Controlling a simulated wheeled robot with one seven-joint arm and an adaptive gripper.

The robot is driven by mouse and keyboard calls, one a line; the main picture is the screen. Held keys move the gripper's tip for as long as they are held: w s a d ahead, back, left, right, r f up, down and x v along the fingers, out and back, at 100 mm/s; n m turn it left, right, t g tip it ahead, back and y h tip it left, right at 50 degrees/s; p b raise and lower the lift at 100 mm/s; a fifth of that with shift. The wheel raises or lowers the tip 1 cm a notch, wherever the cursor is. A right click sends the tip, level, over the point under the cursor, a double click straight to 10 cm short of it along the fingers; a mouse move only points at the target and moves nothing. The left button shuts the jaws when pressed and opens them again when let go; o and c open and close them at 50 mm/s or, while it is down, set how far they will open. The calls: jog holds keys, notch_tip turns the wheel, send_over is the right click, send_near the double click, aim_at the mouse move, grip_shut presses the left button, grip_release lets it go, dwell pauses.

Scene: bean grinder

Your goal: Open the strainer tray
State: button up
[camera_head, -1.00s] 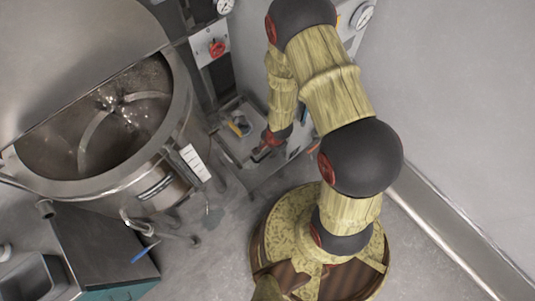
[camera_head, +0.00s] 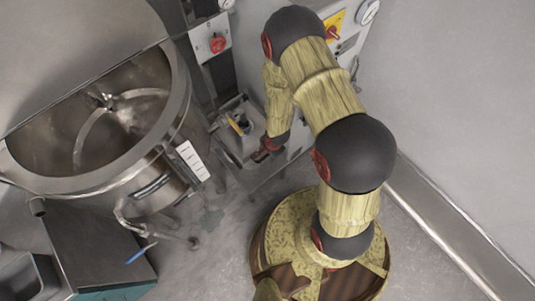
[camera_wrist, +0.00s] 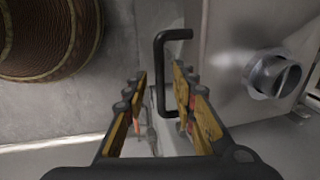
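A black U-shaped handle (camera_wrist: 158,62) stands out from a grey metal face (camera_wrist: 222,50) in the wrist view; I take it to be the strainer tray's handle. My gripper (camera_wrist: 160,78) is open, its yellow-and-black fingers on either side of the handle's long bar. I cannot tell whether either finger touches it. In the head view, my gripper (camera_head: 262,153) is at the front of the small metal machine (camera_head: 228,140), low beside the large kettle. The tray itself cannot be made out clearly, and my arm covers part of the machine.
A large steel kettle (camera_head: 180,120) with a stirrer stands at the left. A short metal pipe (camera_wrist: 272,76) sticks out right of the handle. A dark workbench (camera_head: 95,245) is at the lower left. Bare floor (camera_head: 215,260) lies in front.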

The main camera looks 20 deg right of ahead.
jog(key=shift+c, duration=1.2)
jog(key=c, duration=0.4)
